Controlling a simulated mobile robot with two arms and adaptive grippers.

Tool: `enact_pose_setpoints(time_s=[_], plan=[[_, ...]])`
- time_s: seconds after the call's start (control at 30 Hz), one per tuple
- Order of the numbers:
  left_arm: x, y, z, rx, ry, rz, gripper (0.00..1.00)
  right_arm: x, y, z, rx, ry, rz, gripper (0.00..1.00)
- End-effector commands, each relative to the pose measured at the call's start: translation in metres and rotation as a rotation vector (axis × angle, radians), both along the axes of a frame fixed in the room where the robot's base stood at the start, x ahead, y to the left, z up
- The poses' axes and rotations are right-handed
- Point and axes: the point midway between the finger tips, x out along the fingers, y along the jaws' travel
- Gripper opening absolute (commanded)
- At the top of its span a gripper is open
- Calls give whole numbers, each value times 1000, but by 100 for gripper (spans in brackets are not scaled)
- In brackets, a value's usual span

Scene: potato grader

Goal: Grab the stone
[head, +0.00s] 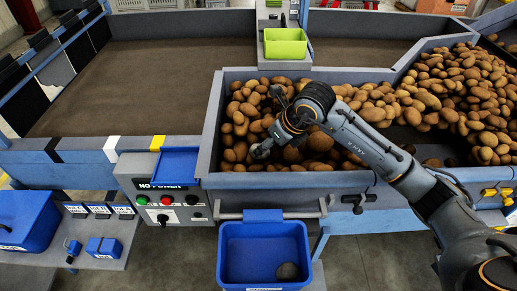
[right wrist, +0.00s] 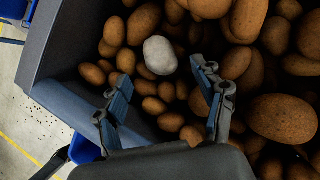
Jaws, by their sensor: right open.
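A pale grey stone (right wrist: 160,55) lies among brown potatoes in the right wrist view, just beyond and between my fingertips. My right gripper (right wrist: 160,73) is open, with one blue-padded finger on each side of the stone's line and nothing held. In the head view my right gripper (head: 268,122) reaches down over the left end of the potato trough (head: 211,130). I cannot clearly make out the pale stone there, beside or under the gripper. My left gripper is not in view.
A blue bin (head: 228,265) with a dark grey stone (head: 287,271) inside hangs below the trough's front wall. A control box (head: 166,200) is left of it. Potatoes (head: 470,85) are heaped to the right. A green bin (head: 285,43) stands behind.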

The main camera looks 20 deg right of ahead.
Motion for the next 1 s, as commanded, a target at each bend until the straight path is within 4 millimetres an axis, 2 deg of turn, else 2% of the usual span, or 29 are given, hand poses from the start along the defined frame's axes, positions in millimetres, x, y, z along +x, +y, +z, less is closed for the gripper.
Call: enact_pose_setpoints(time_s=[0.1, 0.2, 0.4, 0.63, 0.93, 1.0], plan=[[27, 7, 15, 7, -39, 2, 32, 6, 5, -8, 1, 7, 0, 69], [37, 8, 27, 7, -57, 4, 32, 14, 9, -20, 2, 7, 1, 69], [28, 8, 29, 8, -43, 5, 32, 24, 13, -40, 2, 2, 1, 69], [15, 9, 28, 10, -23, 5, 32, 24, 13, -42, 1, 1, 2, 69], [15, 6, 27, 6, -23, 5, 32, 24, 13, -42, 1, 0, 0, 8], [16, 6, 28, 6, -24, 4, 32, 24, 13, -41, 1, -1, 1, 6]])
